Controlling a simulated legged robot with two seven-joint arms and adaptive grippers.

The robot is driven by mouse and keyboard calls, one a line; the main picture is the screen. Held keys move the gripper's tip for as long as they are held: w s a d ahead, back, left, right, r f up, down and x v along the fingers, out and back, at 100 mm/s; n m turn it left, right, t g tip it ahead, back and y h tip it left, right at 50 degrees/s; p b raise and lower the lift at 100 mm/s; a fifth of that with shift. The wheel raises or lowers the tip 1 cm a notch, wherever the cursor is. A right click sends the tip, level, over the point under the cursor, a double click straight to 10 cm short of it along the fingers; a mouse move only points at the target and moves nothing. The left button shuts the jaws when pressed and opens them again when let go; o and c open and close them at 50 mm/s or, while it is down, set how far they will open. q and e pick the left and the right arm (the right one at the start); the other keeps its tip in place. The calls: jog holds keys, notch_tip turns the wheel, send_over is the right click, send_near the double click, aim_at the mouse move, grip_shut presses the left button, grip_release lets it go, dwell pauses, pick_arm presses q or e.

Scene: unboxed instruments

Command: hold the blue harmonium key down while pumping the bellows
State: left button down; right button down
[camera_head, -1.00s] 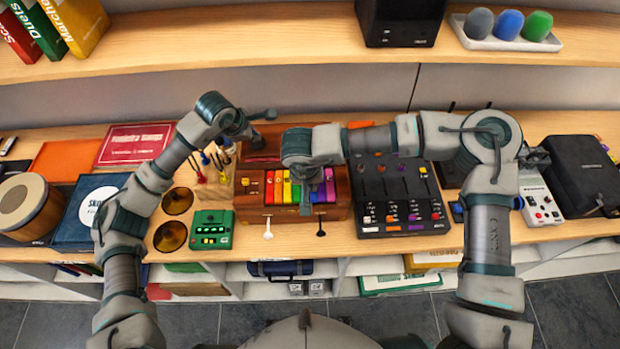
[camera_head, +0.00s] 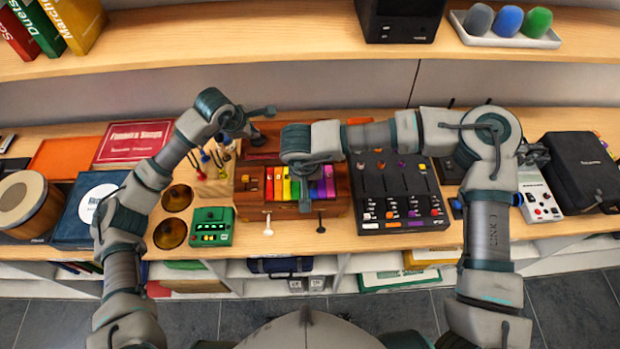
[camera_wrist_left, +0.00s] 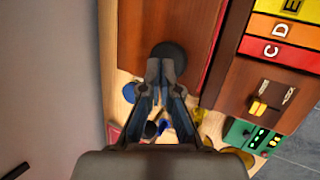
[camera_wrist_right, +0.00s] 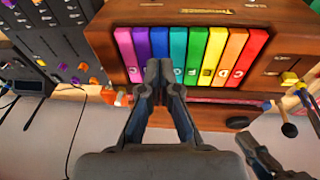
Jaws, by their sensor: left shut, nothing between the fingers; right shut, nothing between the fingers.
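The harmonium (camera_head: 340,180) is a brown wooden box with a row of rainbow keys, on the middle of the bench. Its blue key (camera_wrist_right: 160,42) shows in the right wrist view between a purple and a teal one. My right gripper (camera_wrist_right: 160,72) is shut and empty, with its tips at the blue key's lower end. I cannot tell if the key is pressed. In the head view this gripper (camera_head: 305,200) covers part of the keys. My left gripper (camera_wrist_left: 165,72) is shut and empty beside a dark round knob (camera_wrist_left: 172,52) on the harmonium's brown rear board, presumably the bellows.
A black mixer (camera_head: 395,190) stands close on the harmonium's right. A green box (camera_head: 212,226), two brass discs (camera_head: 171,234) and a wooden stand with coloured pegs (camera_head: 205,180) are on its left. A shelf (camera_head: 250,45) runs above the bench behind.

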jog(key=shift+f, duration=0.25)
